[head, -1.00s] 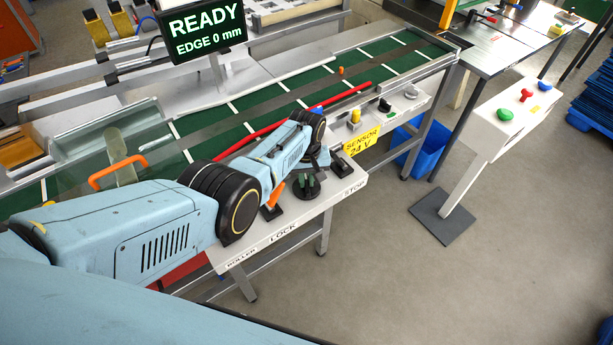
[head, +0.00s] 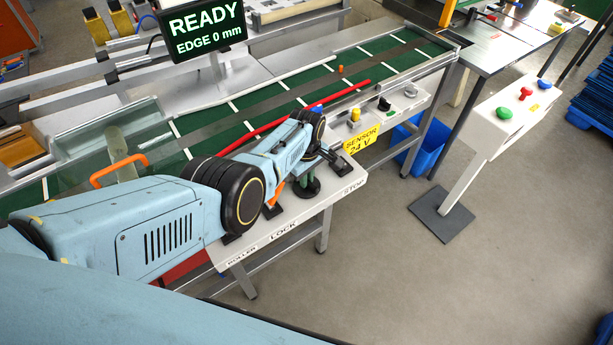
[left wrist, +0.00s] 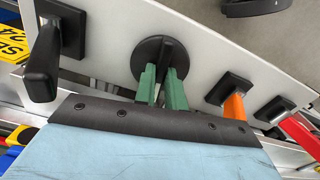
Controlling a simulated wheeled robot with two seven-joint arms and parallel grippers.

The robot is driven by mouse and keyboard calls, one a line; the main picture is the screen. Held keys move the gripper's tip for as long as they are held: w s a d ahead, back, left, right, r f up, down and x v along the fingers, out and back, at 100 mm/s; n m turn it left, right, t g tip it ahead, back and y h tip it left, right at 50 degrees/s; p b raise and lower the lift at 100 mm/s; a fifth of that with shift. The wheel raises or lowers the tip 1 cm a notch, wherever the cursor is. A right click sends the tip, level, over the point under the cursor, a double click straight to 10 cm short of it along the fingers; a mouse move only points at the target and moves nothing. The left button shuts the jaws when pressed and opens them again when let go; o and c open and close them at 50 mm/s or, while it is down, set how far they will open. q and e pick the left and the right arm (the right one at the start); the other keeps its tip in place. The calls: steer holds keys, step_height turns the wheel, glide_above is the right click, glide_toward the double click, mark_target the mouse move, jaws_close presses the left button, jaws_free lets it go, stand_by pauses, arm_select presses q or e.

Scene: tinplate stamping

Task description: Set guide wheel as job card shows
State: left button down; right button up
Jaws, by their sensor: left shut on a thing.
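A dark round knob (left wrist: 153,52), which I take to be the guide wheel, stands on the white control shelf. In the left wrist view the two green fingers of my left gripper (left wrist: 162,74) are closed on its raised middle. In the head view the wheel (head: 307,188) is partly hidden under my left gripper (head: 311,176). The display (head: 203,30) reads READY, EDGE 0 mm. I cannot make out a job card. My right gripper is not in view.
An orange lever (left wrist: 235,106) and a red lever (left wrist: 299,133) stand on one side of the wheel, a black lever (left wrist: 42,72) on the other. Shelf labels read ROLLER, LOCK and STOP. A green conveyor (head: 270,108) runs behind; a button pedestal (head: 513,115) stands right.

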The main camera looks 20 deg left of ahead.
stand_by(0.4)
arm_select(q)
steer(key=c, duration=1.5)
jaws_free()
steer(key=shift+o, duration=0.2)
step_height(320, 180, up, 6)
steer(key=p, duration=0.3)
steer(key=shift+r+p, duration=0.25)
steer(key=shift+p, duration=0.15)
step_height(320, 180, up, 7)
steer(key=p, duration=0.1)
